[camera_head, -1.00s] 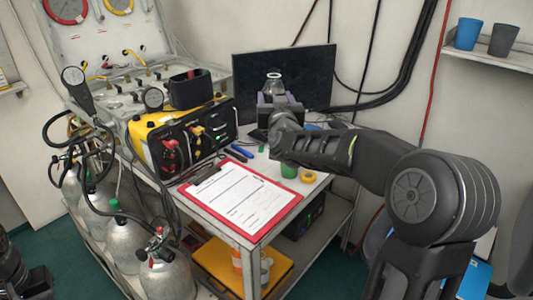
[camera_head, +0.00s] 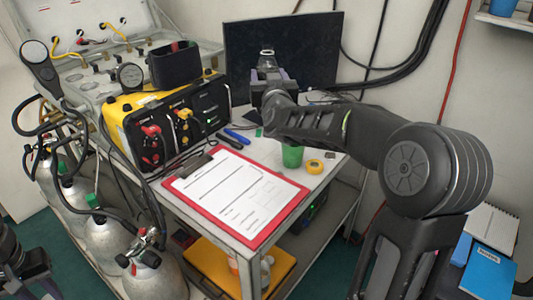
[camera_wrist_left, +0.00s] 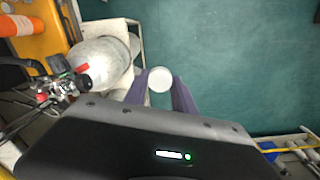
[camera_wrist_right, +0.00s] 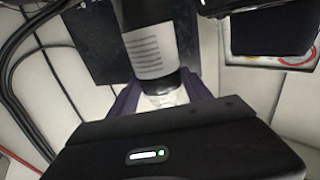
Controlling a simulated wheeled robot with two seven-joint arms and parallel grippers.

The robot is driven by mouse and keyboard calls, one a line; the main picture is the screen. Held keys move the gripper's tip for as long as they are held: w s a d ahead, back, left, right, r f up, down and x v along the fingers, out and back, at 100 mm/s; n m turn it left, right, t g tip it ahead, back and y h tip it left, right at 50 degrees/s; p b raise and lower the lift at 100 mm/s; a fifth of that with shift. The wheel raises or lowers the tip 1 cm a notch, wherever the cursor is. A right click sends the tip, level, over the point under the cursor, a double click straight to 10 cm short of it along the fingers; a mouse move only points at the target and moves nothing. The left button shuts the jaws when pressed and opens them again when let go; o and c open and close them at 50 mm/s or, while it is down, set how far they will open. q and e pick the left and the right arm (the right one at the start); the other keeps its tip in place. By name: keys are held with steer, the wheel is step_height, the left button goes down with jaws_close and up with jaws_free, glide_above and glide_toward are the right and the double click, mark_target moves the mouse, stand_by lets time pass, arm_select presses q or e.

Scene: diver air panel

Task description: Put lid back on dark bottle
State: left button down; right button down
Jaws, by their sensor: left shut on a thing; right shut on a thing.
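My right gripper (camera_head: 268,76) is shut on a bottle in front of the dark monitor. My left gripper (camera_wrist_left: 159,90) is shut on a round white lid (camera_wrist_left: 160,79), held over the green floor. The left gripper's fingers do not show in the head view. The lid and bottle are far apart.
A table carries a red clipboard (camera_head: 299,197), a green cup (camera_head: 292,156), a yellow tape roll (camera_head: 314,166) and a yellow-black box (camera_head: 120,108). Gas cylinders (camera_head: 150,278) stand at the left. A black monitor (camera_head: 300,35) is behind the right gripper.

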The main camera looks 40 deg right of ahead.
steer(key=shift+f+b, duration=1.4)
steer(key=shift+f, duration=0.35)
steer(key=shift+f+b, duration=0.3)
steer(key=shift+f, duration=2.8)
steer(key=shift+f, duration=1.85)
steer(key=shift+f+b, duration=0.2)
steer(key=shift+b, duration=0.1)
steer(key=shift+c, duration=2.3)
jaws_free()
